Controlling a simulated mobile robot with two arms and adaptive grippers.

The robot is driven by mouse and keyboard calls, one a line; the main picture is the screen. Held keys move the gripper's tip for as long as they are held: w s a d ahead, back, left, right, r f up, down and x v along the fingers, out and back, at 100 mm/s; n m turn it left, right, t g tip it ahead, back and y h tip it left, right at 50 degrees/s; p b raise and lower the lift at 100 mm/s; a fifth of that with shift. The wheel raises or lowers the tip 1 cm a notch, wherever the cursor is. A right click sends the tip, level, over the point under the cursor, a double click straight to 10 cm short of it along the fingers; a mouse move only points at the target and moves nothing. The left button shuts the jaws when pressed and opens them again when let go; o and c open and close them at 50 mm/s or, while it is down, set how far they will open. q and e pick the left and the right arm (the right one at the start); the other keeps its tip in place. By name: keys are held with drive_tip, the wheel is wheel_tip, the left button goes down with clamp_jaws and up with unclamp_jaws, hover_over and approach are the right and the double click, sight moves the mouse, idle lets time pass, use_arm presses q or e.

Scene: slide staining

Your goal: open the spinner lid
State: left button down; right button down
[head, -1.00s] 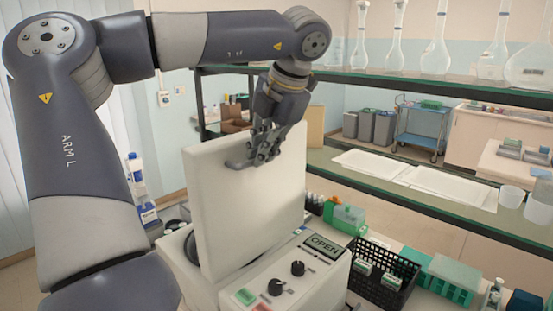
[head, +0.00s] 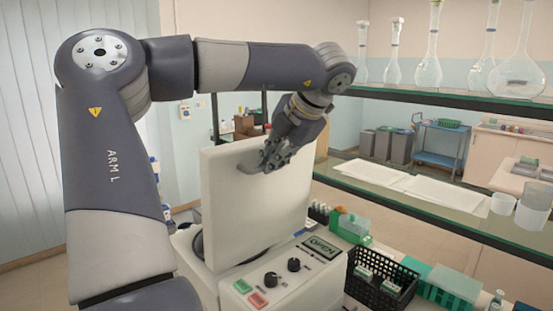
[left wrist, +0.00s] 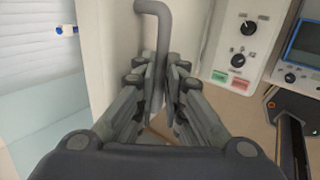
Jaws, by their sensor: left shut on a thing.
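The white spinner lid (head: 245,215) stands raised, close to upright, above the spinner body (head: 275,290). The spinner's small screen (head: 321,248) reads OPEN. My left gripper (head: 272,162) is shut on the lid handle (head: 248,167), a grey bent bar near the lid's top edge. In the left wrist view the handle (left wrist: 152,12) runs down between the fingers of my left gripper (left wrist: 160,95). A dark round part of the spinner's inside (head: 197,243) shows at the lid's left edge; the rest is hidden behind the lid. My right gripper is not in view.
A black basket (head: 378,280) with small boxes stands right of the spinner, beside green-lidded boxes (head: 450,285). A glass shelf (head: 440,98) with several flasks runs behind. Papers (head: 400,183) lie on the lower shelf.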

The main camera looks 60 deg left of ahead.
use_arm(q)
drive_tip(key=shift+s+d+f, duration=0.15)
drive_tip(key=shift+d+f, duration=0.05)
drive_tip(key=shift+f, duration=0.85)
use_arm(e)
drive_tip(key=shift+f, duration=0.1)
use_arm(q)
drive_tip(key=c, duration=1.8)
unclamp_jaws()
drive_tip(key=shift+o, duration=0.7)
drive_tip(key=shift+a+f, duration=0.1)
drive_tip(key=shift+a, duration=0.2)
drive_tip(key=shift+a+f, duration=0.1)
drive_tip(key=shift+a, duration=0.45)
drive_tip(key=v, duration=1.2)
drive_tip(key=shift+w+r, duration=0.25)
drive_tip(key=shift+w, duration=0.05)
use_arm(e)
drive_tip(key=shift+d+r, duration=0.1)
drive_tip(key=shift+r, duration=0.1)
use_arm(q)
drive_tip(key=shift+f, duration=0.1)
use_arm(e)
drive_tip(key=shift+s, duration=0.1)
